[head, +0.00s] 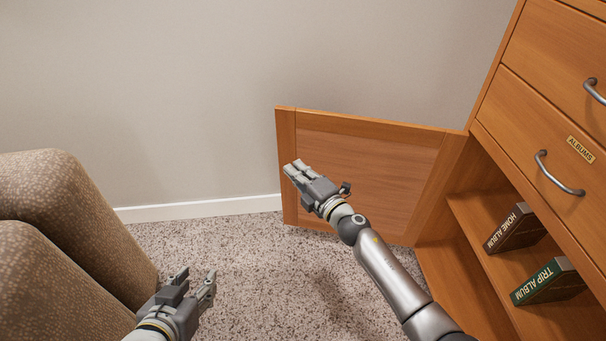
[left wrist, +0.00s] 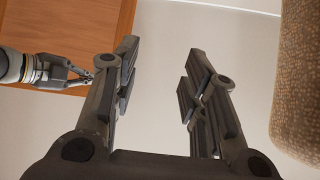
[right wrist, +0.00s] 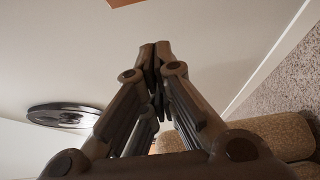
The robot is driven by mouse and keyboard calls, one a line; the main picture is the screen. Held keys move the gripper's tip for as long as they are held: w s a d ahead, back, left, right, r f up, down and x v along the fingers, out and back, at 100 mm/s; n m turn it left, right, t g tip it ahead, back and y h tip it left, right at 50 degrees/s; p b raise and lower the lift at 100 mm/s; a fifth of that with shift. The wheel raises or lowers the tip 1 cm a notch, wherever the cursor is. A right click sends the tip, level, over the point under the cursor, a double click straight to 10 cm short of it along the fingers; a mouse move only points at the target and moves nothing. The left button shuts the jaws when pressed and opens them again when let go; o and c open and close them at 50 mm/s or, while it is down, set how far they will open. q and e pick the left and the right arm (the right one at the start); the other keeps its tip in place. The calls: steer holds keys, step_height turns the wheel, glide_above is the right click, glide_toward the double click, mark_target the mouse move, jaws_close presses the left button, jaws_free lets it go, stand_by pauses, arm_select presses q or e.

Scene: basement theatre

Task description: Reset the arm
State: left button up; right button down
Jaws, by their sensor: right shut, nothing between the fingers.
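My right gripper (head: 297,170) is shut and empty. Its arm comes in from the lower right of the head view, and the gripper is in front of the open wooden cabinet door (head: 365,165). In the right wrist view its fingertips (right wrist: 155,50) meet. My left gripper (head: 196,279) is low in the head view, over the carpet beside the armchair. In the left wrist view its fingers (left wrist: 163,70) stand wide apart with nothing between them. I cannot tell whether the right gripper touches the door.
A wooden cabinet stands at right, with a drawer labelled ALBUMS (head: 535,130). Its open shelves hold a HOME ALBUM (head: 514,229) and a TRIP ALBUM (head: 547,282). A patterned armchair (head: 60,220) fills the left. Carpet (head: 270,290) between them is free.

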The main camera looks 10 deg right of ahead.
arm_select(q)
steer(key=shift+s+a+f+g+y, duration=0.15)
steer(key=shift+s+a+f+g, duration=0.15)
steer(key=shift+s+f+g, duration=0.45)
steer(key=shift+s+a+f+g+y, duration=0.15)
steer(key=shift+s+a+f+g, duration=0.3)
steer(key=shift+s, duration=0.45)
arm_select(e)
steer(key=shift+v, duration=1.6)
